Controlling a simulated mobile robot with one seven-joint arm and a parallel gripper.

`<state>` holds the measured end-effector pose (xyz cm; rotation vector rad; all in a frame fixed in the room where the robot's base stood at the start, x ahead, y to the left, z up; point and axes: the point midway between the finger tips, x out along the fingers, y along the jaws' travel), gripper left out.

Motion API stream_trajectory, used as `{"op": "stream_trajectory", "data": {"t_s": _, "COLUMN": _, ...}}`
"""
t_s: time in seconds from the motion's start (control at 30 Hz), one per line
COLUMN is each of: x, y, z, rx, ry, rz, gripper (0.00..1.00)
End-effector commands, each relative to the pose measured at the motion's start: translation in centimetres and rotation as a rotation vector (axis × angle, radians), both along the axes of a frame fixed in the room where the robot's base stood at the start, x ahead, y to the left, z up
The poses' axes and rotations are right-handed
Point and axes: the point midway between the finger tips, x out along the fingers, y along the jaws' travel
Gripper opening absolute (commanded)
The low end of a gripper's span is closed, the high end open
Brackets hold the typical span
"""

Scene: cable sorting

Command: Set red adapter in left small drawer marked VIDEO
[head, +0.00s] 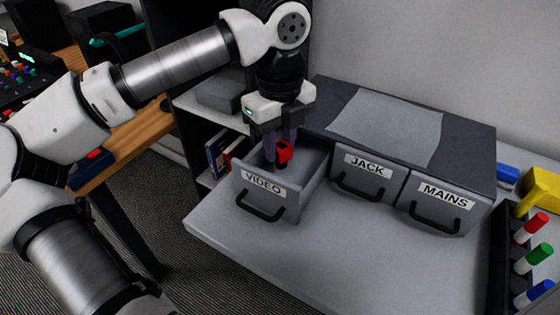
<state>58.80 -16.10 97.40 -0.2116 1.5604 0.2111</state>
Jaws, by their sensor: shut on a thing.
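The red adapter (283,151) is held between the fingers of my gripper (281,146). My gripper points down and is shut on it. The adapter is over the open left drawer marked VIDEO (263,193), near the top of its walls. Whether it touches the drawer's floor cannot be told from here. The VIDEO drawer is pulled out of the grey cabinet (312,116), and part of its inside is hidden behind the front panel and my gripper.
The JACK drawer (367,175) and MAINS drawer (435,202) are shut. A paper sheet (388,125) lies on the cabinet. A marker rack (503,250) and a yellow object (541,190) are at the right. The grey tabletop (340,240) in front is clear. Books (217,155) stand on a shelf behind.

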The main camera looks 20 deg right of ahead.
Motion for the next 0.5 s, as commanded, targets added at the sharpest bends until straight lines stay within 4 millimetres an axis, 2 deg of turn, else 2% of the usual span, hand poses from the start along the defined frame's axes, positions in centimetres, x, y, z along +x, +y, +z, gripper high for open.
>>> {"op": "stream_trajectory", "data": {"t_s": 0.23, "x": 0.0, "y": 0.0, "z": -1.9, "rx": 0.001, "ry": 0.001, "rz": 0.0, "gripper": 0.04}}
{"op": "stream_trajectory", "data": {"t_s": 0.4, "x": 0.0, "y": 0.0, "z": -4.5, "rx": -0.001, "ry": 0.003, "rz": -0.001, "gripper": 0.04}}
{"op": "stream_trajectory", "data": {"t_s": 0.5, "x": 0.0, "y": 0.0, "z": -5.2, "rx": -0.001, "ry": 0.0, "rz": 0.0, "gripper": 0.04}}
